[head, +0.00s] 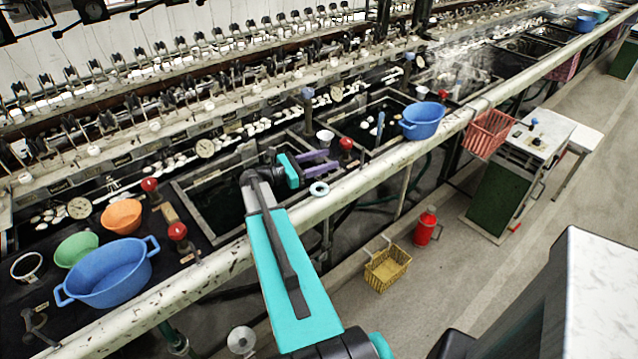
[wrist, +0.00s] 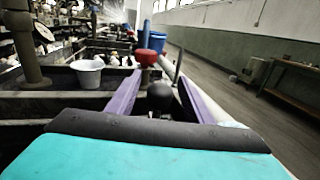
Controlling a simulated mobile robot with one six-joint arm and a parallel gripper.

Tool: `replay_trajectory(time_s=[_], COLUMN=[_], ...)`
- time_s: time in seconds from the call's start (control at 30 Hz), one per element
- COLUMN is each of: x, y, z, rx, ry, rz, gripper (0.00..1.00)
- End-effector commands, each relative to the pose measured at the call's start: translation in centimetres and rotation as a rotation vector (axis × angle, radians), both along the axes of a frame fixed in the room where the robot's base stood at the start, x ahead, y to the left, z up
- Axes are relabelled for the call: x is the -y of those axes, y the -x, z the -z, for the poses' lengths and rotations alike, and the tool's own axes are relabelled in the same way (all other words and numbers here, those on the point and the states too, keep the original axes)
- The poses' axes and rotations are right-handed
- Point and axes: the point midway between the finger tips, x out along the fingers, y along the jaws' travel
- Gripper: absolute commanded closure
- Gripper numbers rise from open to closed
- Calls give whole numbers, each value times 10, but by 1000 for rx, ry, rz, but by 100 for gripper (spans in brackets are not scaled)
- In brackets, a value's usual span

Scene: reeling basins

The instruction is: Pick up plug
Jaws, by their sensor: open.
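My gripper (head: 333,160) is open, with its two purple fingers reaching over the right end of a dark basin, near the pale front rail. In the wrist view the fingers (wrist: 160,80) stand apart. A dark rounded knob (wrist: 160,97) shows between them; it may be the plug, but I cannot tell for sure. I cannot tell whether the fingers touch it. In the head view I cannot make out this knob. A red-topped knob (wrist: 146,57) stands just beyond the fingertips; it also shows in the head view (head: 346,144).
A white cup (wrist: 88,73) stands left of the fingers. A thin grey rod (wrist: 178,66) rises near the right fingertip. A pale ring (head: 319,189) lies on the front rail (head: 365,165). A blue tub (head: 422,120) stands further right. Floor beyond the rail is partly clear.

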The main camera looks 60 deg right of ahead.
Motion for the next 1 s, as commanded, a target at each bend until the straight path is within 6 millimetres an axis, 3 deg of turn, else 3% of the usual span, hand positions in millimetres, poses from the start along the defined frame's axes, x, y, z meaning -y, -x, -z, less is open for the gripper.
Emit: replay_trajectory(time_s=[0.2, 0.77, 1.0], x=[16, 17, 17], y=[10, 11, 12], z=[0, 0, 0], rx=[-1, -1, -1], ry=[-1, -1, -1], rz=[1, 1, 1], gripper=[53, 53, 90])
